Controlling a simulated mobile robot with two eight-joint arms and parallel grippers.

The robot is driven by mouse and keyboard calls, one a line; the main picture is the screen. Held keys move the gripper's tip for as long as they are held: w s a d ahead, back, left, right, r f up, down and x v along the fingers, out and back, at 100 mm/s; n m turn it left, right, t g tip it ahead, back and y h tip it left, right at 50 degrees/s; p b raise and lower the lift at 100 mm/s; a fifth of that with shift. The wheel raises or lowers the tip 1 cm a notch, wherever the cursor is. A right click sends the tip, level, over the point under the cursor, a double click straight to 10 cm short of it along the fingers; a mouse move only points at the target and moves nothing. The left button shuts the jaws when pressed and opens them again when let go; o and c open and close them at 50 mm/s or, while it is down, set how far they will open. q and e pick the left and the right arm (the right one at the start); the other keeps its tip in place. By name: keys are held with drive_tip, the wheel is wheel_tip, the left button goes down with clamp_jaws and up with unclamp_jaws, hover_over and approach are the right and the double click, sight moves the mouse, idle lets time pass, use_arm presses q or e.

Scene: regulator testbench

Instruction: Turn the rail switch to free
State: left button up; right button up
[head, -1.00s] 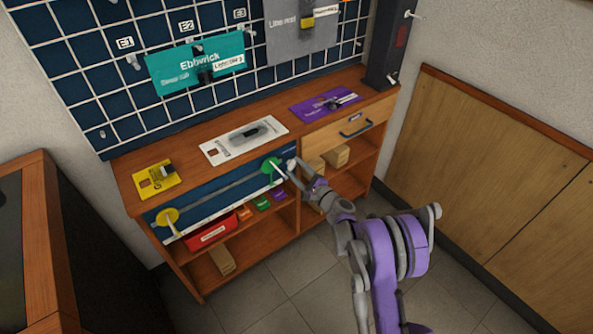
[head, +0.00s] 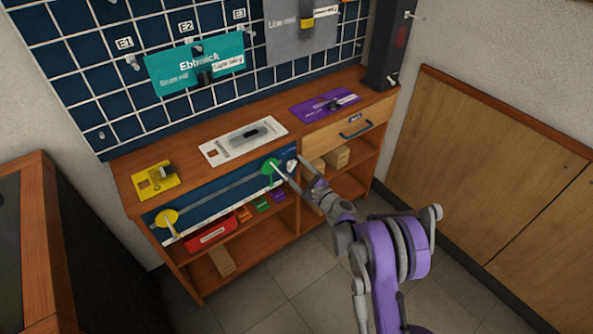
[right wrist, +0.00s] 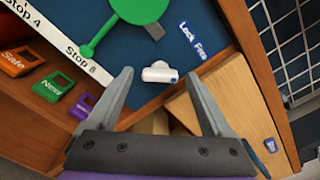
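The rail switch (right wrist: 160,73) is a small white knob on the dark blue panel, beside a blue label reading "Lock" and "Free" (right wrist: 192,40). A small blue mark shows at its right end in the right wrist view. The knob also shows as a white spot (head: 291,165) at the right end of the rail panel in the head view. My right gripper (head: 287,172) is in front of the knob. In the right wrist view its fingers (right wrist: 160,76) are spread, with the knob between their tips in the picture. Contact cannot be told. My left gripper is out of view.
A green disc (head: 270,167) sits on the rail close left of my right gripper; a yellow disc (head: 167,218) is at the far left. Wooden blocks (head: 336,157) lie on the shelf behind the gripper. A drawer (head: 350,125) is at right. Floor in front is clear.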

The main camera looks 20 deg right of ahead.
drive_tip(key=p+v, duration=0.1)
drive_tip(key=v, duration=1)
drive_tip(key=shift+w+r, duration=0.1)
idle(0.4)
